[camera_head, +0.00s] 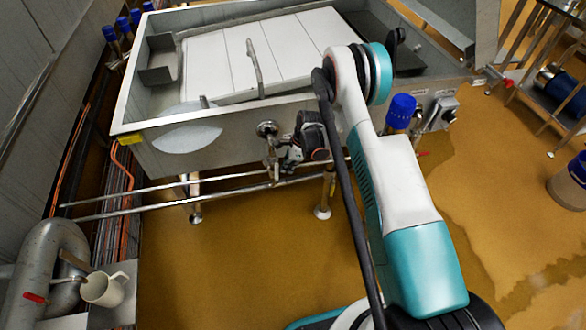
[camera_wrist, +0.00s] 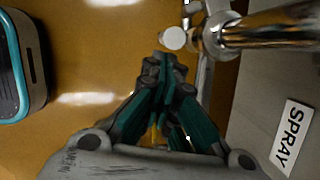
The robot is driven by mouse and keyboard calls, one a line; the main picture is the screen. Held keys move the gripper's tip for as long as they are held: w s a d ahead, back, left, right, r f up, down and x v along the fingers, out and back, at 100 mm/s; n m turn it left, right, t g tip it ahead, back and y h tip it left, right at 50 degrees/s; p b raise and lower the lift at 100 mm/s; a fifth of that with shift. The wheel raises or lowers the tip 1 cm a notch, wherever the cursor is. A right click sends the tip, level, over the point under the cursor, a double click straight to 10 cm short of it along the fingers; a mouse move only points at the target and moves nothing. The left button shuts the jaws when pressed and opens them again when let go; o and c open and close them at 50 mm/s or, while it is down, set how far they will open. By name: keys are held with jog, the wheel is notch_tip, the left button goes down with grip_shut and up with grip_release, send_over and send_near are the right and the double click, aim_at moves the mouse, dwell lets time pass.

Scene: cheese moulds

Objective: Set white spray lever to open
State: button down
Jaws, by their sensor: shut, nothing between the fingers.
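In the wrist view, a chrome valve pipe (camera_wrist: 270,30) comes in from the right, beside a plate with a SPRAY label (camera_wrist: 290,137). At its left end is a pale round-ended part (camera_wrist: 173,38), which looks like the white spray lever. My gripper (camera_wrist: 168,62) is shut and empty, its fingertips just below that part in the picture; I cannot tell if they touch it. In the head view my gripper (camera_head: 287,160) is beside the valve pipework (camera_head: 270,150) under the steel vat's front wall, and it partly hides the lever there.
The steel vat (camera_head: 225,150) holds white slabs (camera_head: 215,60). Horizontal pipes (camera_head: 120,205) run below its front. A white mug (camera_head: 105,288) stands at the lower left. A control box (camera_head: 440,112) is on the vat's right. The brown floor in front is mostly clear.

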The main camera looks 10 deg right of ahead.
jog(key=shift+a, duration=0.1)
jog(key=shift+w+a+r+h, duration=0.1)
jog(key=shift+a+r+h, duration=0.1)
jog(key=shift+a+h, duration=0.4)
jog(key=shift+a, duration=0.2)
